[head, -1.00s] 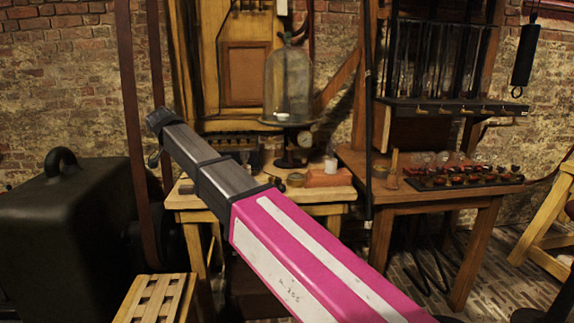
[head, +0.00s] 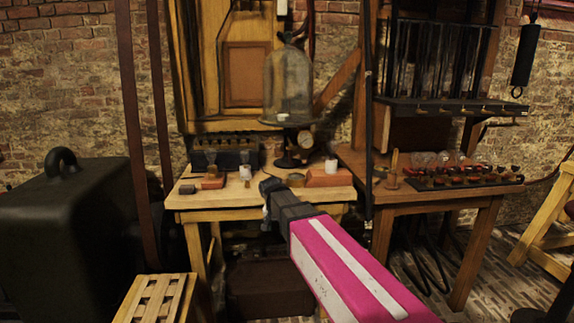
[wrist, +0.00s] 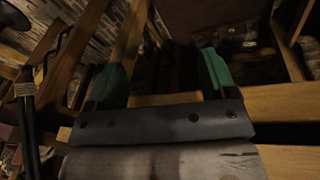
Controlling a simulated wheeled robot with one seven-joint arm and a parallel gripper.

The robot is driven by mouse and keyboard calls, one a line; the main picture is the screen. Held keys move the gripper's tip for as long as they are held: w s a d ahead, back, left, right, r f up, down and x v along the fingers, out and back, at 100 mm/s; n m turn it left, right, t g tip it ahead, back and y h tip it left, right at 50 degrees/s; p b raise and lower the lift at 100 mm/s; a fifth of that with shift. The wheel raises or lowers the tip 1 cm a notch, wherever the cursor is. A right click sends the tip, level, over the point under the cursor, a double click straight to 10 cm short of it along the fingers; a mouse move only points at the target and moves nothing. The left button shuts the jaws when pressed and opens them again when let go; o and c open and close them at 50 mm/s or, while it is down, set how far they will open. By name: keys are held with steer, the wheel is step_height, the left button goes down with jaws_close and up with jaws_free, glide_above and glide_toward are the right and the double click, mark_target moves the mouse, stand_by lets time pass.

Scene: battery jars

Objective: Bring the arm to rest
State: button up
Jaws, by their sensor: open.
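My arm, pink with white stripes and a dark grey end, reaches up from the lower right in the head view. My gripper (wrist: 160,78) shows in the wrist view as two green fingers set wide apart, open, with nothing between them. In the head view the fingers cannot be made out. The arm's dark end shows in front of the front edge of the small wooden table (head: 225,201). I cannot tell the exact gap between them.
On the small table stand a glass bell jar (head: 288,85), a brick-red block (head: 330,178) and small items. A second table (head: 440,201) with a dark jar tray (head: 463,178) is to the right. A black case (head: 65,230) is at left, a slatted stool (head: 155,298) at lower left.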

steer(key=s+d+f+n+g+y, duration=0.1)
steer(key=s+d+f, duration=0.6)
steer(key=d, duration=0.3)
steer(key=s+d+f+n+y, duration=0.1)
steer(key=s+d+f, duration=0.6)
steer(key=d, duration=0.4)
steer(key=shift+d+f+g, duration=0.3)
steer(key=shift+f+g, duration=0.1)
steer(key=shift+f, duration=0.15)
